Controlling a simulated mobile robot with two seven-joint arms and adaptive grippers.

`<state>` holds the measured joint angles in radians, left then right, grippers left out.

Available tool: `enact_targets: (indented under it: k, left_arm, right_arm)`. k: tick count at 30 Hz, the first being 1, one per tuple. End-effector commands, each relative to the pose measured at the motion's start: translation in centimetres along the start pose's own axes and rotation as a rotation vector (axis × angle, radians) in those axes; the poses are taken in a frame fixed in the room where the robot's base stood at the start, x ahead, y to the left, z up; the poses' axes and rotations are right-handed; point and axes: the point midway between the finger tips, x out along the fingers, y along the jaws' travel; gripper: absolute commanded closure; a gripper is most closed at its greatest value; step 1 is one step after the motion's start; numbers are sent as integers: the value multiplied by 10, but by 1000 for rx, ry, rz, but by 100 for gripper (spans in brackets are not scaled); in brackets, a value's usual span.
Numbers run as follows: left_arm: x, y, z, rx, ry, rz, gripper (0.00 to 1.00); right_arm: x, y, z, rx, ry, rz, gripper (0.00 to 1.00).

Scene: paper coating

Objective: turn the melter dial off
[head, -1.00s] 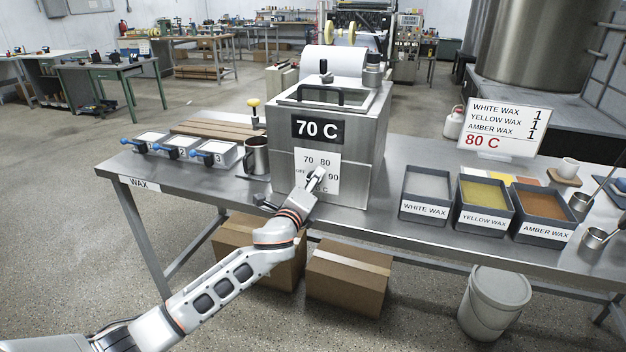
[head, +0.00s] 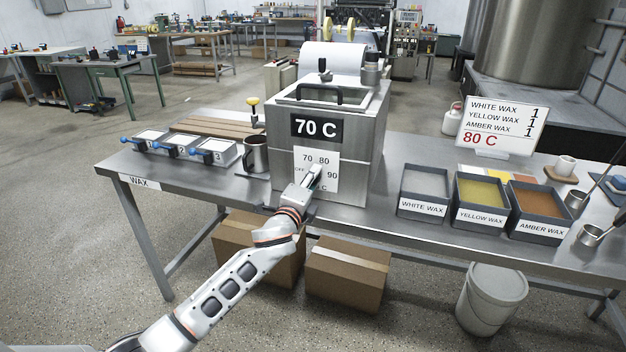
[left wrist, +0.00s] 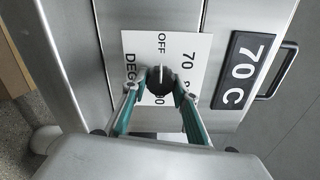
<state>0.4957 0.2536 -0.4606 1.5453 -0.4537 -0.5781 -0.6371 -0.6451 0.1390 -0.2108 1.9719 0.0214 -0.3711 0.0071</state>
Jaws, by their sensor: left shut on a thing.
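The melter (head: 345,145) is a steel box on the table with a black display reading 70 C (head: 316,128). Its white dial plate (head: 331,160) on the front shows OFF, 70, 80 and 90. The black dial (left wrist: 160,80) shows in the left wrist view, its pale pointer line towards OFF. My left gripper (left wrist: 160,92) is shut on the dial, with a finger on each side. In the head view my left gripper (head: 313,178) covers the dial. My right gripper is not in view.
A steel mug (head: 256,155) and several small trays with blue handles (head: 212,153) stand left of the melter. Wax bins (head: 424,208) and a sign (head: 502,125) stand on the right. Cardboard boxes (head: 345,277) lie under the table.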

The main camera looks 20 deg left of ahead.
Motion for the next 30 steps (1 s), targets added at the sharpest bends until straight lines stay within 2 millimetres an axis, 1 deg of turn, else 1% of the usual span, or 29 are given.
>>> enact_targets:
  k: [2, 3, 5, 15, 19, 23, 30]
  left_arm:
    - [0, 2, -1, -2, 2, 4, 93]
    - [0, 2, -1, -2, 2, 4, 69]
    - [0, 2, -1, -2, 2, 3, 55]
    - [-1, 1, 0, -1, 1, 1, 55]
    - [-8, 0, 0, -1, 1, 0, 55]
    - [-26, 1, -1, -1, 2, 0, 55]
    - [-74, 2, -1, -1, 2, 2, 55]
  right_arm:
    - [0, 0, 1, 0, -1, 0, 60]
    - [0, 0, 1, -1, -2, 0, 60]
    - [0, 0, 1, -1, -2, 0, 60]
    - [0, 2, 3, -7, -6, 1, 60]
    - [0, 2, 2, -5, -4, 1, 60]
    - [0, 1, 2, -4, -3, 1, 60]
    - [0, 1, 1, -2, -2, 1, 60]
